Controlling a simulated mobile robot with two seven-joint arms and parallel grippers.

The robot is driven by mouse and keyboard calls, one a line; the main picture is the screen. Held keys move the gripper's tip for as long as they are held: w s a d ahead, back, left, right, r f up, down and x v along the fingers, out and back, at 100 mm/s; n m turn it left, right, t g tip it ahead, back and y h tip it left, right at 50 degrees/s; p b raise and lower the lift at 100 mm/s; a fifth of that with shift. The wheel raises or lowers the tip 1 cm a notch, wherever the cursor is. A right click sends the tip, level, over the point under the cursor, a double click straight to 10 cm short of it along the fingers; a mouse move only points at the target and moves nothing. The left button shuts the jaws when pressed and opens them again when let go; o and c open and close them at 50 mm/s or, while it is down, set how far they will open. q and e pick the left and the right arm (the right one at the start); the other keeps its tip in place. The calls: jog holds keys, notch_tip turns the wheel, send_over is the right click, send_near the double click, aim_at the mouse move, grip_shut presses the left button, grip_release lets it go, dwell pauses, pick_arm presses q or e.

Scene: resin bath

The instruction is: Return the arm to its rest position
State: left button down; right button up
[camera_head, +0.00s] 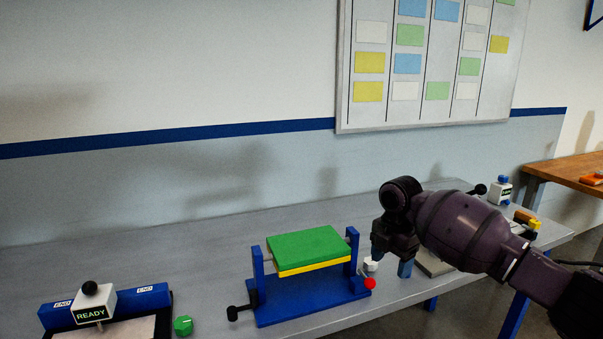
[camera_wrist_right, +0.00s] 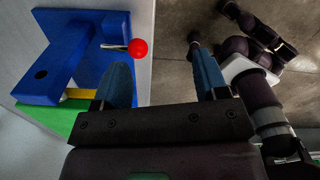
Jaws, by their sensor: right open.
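My right arm comes in from the right in the head view, dark purple. My right gripper (camera_head: 390,262) points down beside the right end of a blue stand (camera_head: 300,304) and above the bench. In the right wrist view its two blue fingers (camera_wrist_right: 160,82) are apart with nothing held between them. The stand carries a green-topped block (camera_head: 305,245) with a yellow layer underneath. A red ball knob (camera_head: 370,283) is at the stand's right end, and it also shows in the wrist view (camera_wrist_right: 138,48) near one finger. My left gripper is not seen.
A small white piece (camera_head: 371,264) is close to my right gripper. A READY block (camera_head: 92,304) and a green knob (camera_head: 183,326) are at the lower left. A white bottle-like item (camera_head: 501,191) stands at the bench's far right. The bench (camera_head: 210,258) is clear left of the stand.

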jog(key=d+r+m+h, duration=0.1)
jog(key=d+r, duration=0.2)
jog(key=d, duration=0.6)
jog(key=d+r+m+h, duration=0.1)
jog(key=d+r+m, duration=0.1)
jog(key=d, duration=0.8)
jog(key=s+d+f+m+t, duration=0.35)
jog(key=s+f, duration=0.55)
jog(key=f, duration=0.4)
jog(key=s+d+f+m+t, duration=0.25)
jog(key=s+f+m, duration=0.4)
jog(key=f, duration=0.65)
jog(key=s+d+m+t+y, duration=0.15)
jog(key=s+t, duration=0.25)
jog(key=s, duration=2)
jog(key=a+f+m, duration=0.2)
jog(key=a+m, duration=0.3)
jog(key=a, duration=0.4)
jog(key=a+f+m+t, duration=0.1)
jog(key=a+f+m, duration=0.2)
jog(key=a, duration=0.7)
jog(key=shift+w+a+f+m, duration=0.15)
jog(key=shift+w+f+m, duration=0.2)
jog(key=shift+m, duration=0.5)
